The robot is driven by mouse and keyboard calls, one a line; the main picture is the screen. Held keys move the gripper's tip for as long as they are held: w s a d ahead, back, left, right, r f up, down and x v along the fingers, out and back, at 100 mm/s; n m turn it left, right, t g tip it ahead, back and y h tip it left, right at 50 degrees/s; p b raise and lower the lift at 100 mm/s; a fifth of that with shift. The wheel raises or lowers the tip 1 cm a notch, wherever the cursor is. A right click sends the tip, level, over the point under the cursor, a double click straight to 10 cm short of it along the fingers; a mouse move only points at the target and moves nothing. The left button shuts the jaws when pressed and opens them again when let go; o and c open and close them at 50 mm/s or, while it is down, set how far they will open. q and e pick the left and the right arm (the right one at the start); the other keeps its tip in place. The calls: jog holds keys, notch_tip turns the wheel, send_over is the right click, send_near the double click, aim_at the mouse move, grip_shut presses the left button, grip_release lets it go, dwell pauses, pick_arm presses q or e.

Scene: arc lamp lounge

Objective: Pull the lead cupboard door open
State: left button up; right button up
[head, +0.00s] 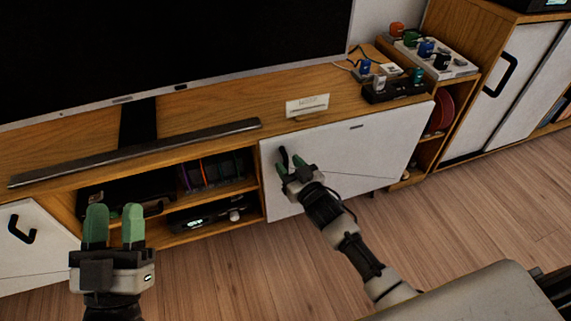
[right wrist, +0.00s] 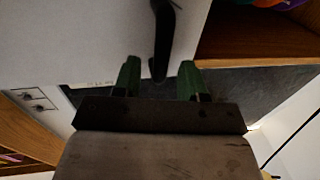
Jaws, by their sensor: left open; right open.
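I cannot read the sign. The door's black handle (head: 284,157) is at its left edge. My right gripper (head: 289,164) is open at the handle and partly covers it. In the right wrist view the handle (right wrist: 162,40) reaches between the two green fingertips, with gaps on both sides. My left gripper (head: 115,213) is open and empty in front of the cabinet at lower left.
Another white door (head: 30,245) with a black handle is at far left. Open shelves (head: 205,195) with devices lie between the doors. A large screen (head: 170,45) and a long dark bar (head: 140,152) are on top. Wooden floor (head: 235,270) in front is clear.

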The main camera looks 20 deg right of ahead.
pick_arm(q)
jog(key=shift+s+r+t, duration=0.65)
jog(key=shift+r+t, duration=0.15)
jog(key=shift+t, duration=0.1)
pick_arm(e)
jog(key=shift+x, duration=1.05)
pick_arm(q)
jog(key=shift+h, duration=0.4)
pick_arm(e)
grip_shut()
